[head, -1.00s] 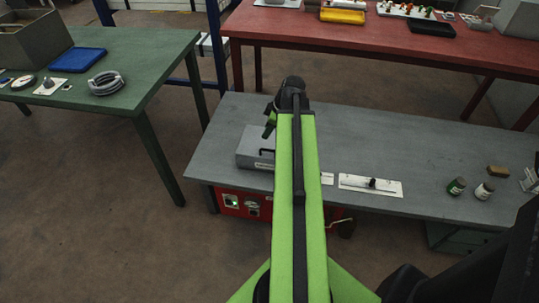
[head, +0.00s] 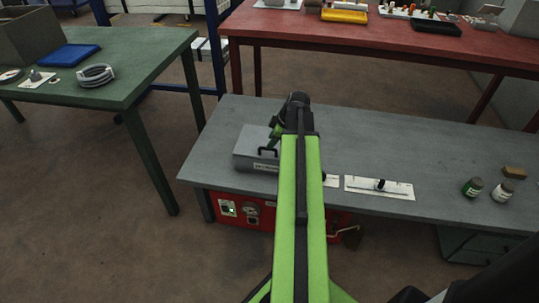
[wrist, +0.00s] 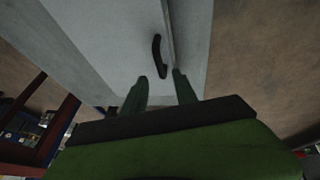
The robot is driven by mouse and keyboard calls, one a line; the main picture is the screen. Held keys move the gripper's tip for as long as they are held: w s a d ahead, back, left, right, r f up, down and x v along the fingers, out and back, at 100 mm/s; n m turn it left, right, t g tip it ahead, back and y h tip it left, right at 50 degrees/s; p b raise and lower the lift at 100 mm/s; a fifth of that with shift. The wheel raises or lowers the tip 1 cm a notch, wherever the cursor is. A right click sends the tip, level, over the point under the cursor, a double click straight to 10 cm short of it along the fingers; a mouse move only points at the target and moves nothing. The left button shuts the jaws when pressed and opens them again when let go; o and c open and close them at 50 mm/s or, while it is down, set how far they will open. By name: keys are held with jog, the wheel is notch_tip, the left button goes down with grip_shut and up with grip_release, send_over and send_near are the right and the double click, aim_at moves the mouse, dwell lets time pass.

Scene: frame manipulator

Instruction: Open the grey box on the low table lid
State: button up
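The grey box (head: 247,146) sits on the left part of the low grey table (head: 225,186), partly hidden by my arm. Its lid looks shut. A black handle (head: 268,151) shows on the box, and the handle also shows in the wrist view (wrist: 157,52) as a dark curved bar. My gripper (head: 275,134) is above the box, pointing down towards the handle. In the wrist view my gripper (wrist: 161,80) has two dark green fingers spread apart. The handle's near end shows between the fingertips. I cannot tell whether they touch it.
A white plate with a black knob (head: 380,186) lies right of the box. Two small jars (head: 473,187) and a brown block (head: 514,172) stand farther right. A red panel (head: 240,211) is under the table. Green (head: 140,70) and red (head: 400,48) tables stand behind.

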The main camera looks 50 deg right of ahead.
jog(key=b+x, duration=0.2)
jog(key=x, duration=0.2)
jog(key=shift+w+f+b, duration=0.1)
jog(key=shift+f+b, duration=0.15)
jog(key=shift+b, duration=0.05)
jog(key=shift+r, duration=0.1)
grip_shut()
dwell(1.0)
